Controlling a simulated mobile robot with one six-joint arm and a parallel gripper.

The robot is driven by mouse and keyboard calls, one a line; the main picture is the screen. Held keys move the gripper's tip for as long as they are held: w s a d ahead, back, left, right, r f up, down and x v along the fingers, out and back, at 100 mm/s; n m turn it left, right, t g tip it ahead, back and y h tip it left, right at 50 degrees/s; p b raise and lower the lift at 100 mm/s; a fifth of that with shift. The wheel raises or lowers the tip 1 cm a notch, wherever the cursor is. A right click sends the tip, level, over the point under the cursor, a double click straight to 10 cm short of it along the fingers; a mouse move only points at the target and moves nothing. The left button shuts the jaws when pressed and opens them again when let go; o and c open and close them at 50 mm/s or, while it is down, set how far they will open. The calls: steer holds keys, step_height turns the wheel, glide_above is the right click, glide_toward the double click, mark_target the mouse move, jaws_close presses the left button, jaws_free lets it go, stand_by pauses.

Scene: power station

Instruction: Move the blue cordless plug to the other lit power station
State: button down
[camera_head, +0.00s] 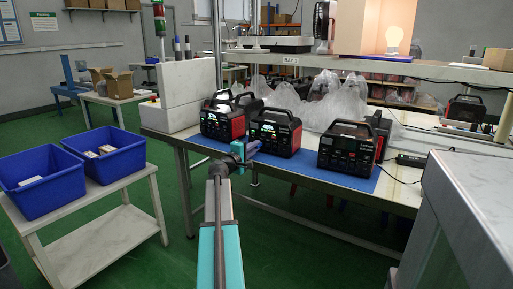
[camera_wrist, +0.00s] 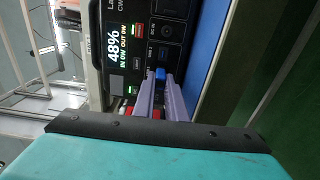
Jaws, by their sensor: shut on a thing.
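My gripper (camera_head: 241,157) is in front of the middle power station (camera_head: 275,132), near its lower left. In the wrist view its two lavender fingers (camera_wrist: 164,86) are shut on the blue plug (camera_wrist: 160,74), of which only a small part shows between the tips. The plug is close to the front panel of a power station (camera_wrist: 118,50) whose lit display reads 48%. I cannot tell whether it touches a socket. The left power station (camera_head: 222,118) also has a lit display. The right power station (camera_head: 349,146) shows a dark front.
The power stations stand on a blue mat (camera_head: 310,172) on a long table. Clear plastic bags (camera_head: 340,100) lie behind them. Two blue bins (camera_head: 105,160) stand on a cart at the left. A grey surface (camera_head: 475,195) fills the right foreground.

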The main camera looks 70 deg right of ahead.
steer(key=shift+s+a, duration=0.1)
steer(key=shift+s, duration=0.1)
steer(key=shift+b+v, duration=0.35)
steer(key=shift+v, duration=1.6)
stand_by(0.5)
